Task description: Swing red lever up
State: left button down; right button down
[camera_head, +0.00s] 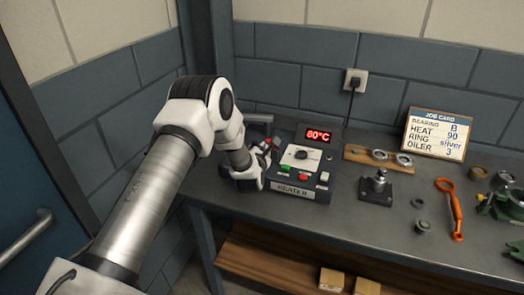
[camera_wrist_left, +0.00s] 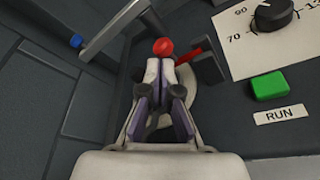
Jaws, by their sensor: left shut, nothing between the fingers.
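The heater (camera_head: 291,190) is a dark box at the left end of the bench, with a light dial panel. In the left wrist view, a round red knob (camera_wrist_left: 163,46) lies just beyond my fingertips, and a red bar (camera_wrist_left: 188,56) runs beside it to a dark block. They appear to belong to the red lever. A small red part (camera_head: 276,141) shows in the head view behind my left gripper (camera_head: 266,165). My left gripper (camera_wrist_left: 164,70) is shut and empty, close to the knob; I cannot tell if they touch. My right gripper is out of view.
A green RUN button (camera_wrist_left: 270,86) and black dial (camera_wrist_left: 275,14) sit right of my fingers. A grey bar (camera_wrist_left: 118,30) with a blue end lies to their left.

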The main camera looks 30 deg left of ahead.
pick_arm(q)
jog(key=shift+b, duration=0.3)
jog(key=shift+w+d+r+m+y+b, duration=0.15)
jog(key=shift+m+y+b, duration=0.35)
jog(key=shift+m+b, duration=0.55)
jog(key=d+m+b, duration=0.1)
jog(key=m+b, duration=0.1)
jog(key=r+m+t+y+b, duration=0.1)
jog(key=m+b, duration=0.1)
jog(key=b, duration=0.1)
jog(key=d+m+y+b, duration=0.1)
jog(key=m+b, duration=0.2)
jog(key=shift+w+d+r, duration=0.25)
jog(key=shift+d+r, duration=0.05)
jog(key=m+b, duration=0.1)
jog(key=d+m+t+b, duration=0.1)
jog(key=m+b, duration=0.1)
jog(key=shift+w+d+r+m, duration=0.1)
jog(key=shift+w+d+m, duration=0.05)
jog(key=shift+m, duration=0.1)
jog(key=m+b, duration=0.1)
jog(key=d+m+t+b, duration=0.1)
jog(key=m+b, duration=0.1)
jog(key=shift+w+d+m, duration=0.15)
jog(key=shift+m, duration=0.15)
jog(key=shift+w+d+f+b, duration=0.1)
jog(key=shift+d+f+b, duration=0.2)
jog(key=shift+b, duration=0.6)
jog(key=shift+d+r, duration=0.1)
